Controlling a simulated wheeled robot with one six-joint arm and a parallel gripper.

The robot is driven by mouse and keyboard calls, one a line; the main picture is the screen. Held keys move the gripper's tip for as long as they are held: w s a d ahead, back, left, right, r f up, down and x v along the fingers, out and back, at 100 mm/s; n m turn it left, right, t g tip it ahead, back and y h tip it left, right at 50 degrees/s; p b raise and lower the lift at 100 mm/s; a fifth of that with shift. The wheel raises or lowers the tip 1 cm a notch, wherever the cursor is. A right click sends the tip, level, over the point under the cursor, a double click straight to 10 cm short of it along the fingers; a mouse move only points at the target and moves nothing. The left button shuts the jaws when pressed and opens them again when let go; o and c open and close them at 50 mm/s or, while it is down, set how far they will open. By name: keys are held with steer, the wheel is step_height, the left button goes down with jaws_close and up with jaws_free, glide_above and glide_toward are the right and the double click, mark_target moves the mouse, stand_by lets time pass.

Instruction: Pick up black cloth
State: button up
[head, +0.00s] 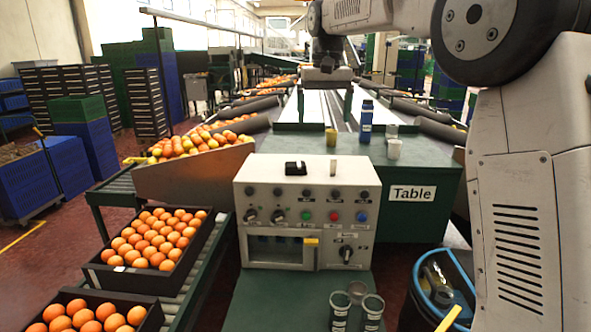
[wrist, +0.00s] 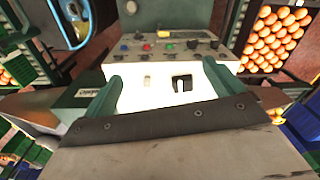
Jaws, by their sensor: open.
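A small black item (head: 295,168), which looks like the black cloth, lies on the white top of the control box (head: 262,180). It also shows in the wrist view (wrist: 182,83), between my two green fingers and nearer the one on the right. My gripper (head: 324,110) is open and empty, raised above and apart from the cloth. In the wrist view my gripper (wrist: 162,74) points toward the box top. The cloth is not covered by anything.
A small pale object (head: 333,167) stands on the box top beside the cloth. Behind are a green table (head: 415,222), a blue bottle (head: 366,120) and cups (head: 394,149). Crates of oranges (head: 112,277) lie at left.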

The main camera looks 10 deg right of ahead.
steer(key=w+f, duration=0.6)
steer(key=w, duration=0.7)
glide_toward(296, 164)
steer(key=shift+s+d+m+g, duration=0.25)
steer(key=shift+s+m+g, duration=0.05)
steer(key=shift+s+m, duration=0.15)
steer(key=f, duration=0.1)
steer(key=w+f, duration=0.1)
steer(key=f, duration=0.1)
steer(key=shift+w+a+f, duration=0.1)
steer(key=shift+w+f, duration=0.2)
steer(key=shift+f, duration=0.05)
steer(key=shift+w+a+f, duration=0.1)
steer(key=shift+a+f, duration=0.05)
steer(key=shift+f, duration=3.05)
steer(key=c, duration=1.1)
